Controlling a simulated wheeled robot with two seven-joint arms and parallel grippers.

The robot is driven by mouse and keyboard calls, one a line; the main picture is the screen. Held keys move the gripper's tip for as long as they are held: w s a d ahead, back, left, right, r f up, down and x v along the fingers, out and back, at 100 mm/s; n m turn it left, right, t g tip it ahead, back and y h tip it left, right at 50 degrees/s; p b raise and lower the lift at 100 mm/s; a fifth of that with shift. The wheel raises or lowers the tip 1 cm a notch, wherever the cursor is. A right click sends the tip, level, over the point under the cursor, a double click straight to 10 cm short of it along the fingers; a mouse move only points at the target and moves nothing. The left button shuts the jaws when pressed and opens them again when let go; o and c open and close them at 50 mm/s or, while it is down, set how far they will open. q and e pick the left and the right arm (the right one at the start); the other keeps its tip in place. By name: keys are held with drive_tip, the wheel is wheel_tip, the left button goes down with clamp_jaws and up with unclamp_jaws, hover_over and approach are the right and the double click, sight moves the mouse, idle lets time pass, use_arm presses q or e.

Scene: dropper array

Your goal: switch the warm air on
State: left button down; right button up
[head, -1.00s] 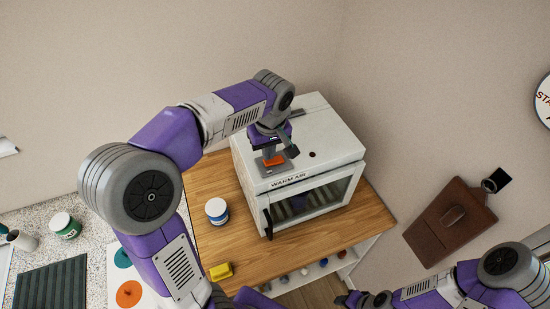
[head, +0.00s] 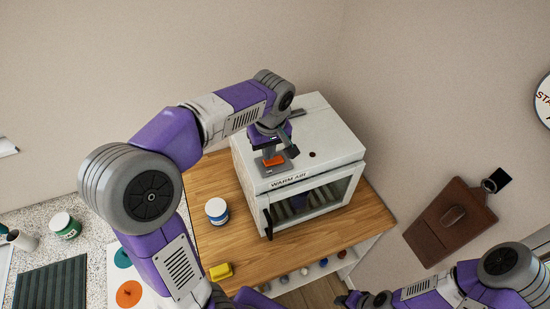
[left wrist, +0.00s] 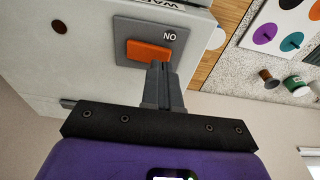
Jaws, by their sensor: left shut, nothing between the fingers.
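The warm air box (head: 325,140) is a white cabinet with a glass front, standing on a wooden worktop, with "WARM AIR" lettered on its top front edge. On its top is a grey switch plate with an orange rocker (head: 273,160); in the left wrist view the rocker (left wrist: 149,53) lies beside the letters "ON". My left gripper (left wrist: 158,68) is shut and empty, its fingertips at the rocker's edge; I cannot tell whether they press it. In the head view my left gripper (head: 270,147) is above the plate. My right arm is at the lower right, its fingers not clearly shown.
A white jar with a blue band (head: 217,211) and a yellow block (head: 221,271) are on the worktop (head: 345,220) left of the box. A dark handle (head: 268,222) is on the box's front. A brown board (head: 447,221) hangs at the right.

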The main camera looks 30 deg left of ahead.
use_arm(q)
drive_tip(key=shift+f+b, duration=0.65)
drive_tip(key=shift+f, duration=0.2)
idle(0.3)
wheel_tip(320, 180, up, 7)
drive_tip(key=p, duration=0.6)
idle(0.3)
idle(0.5)
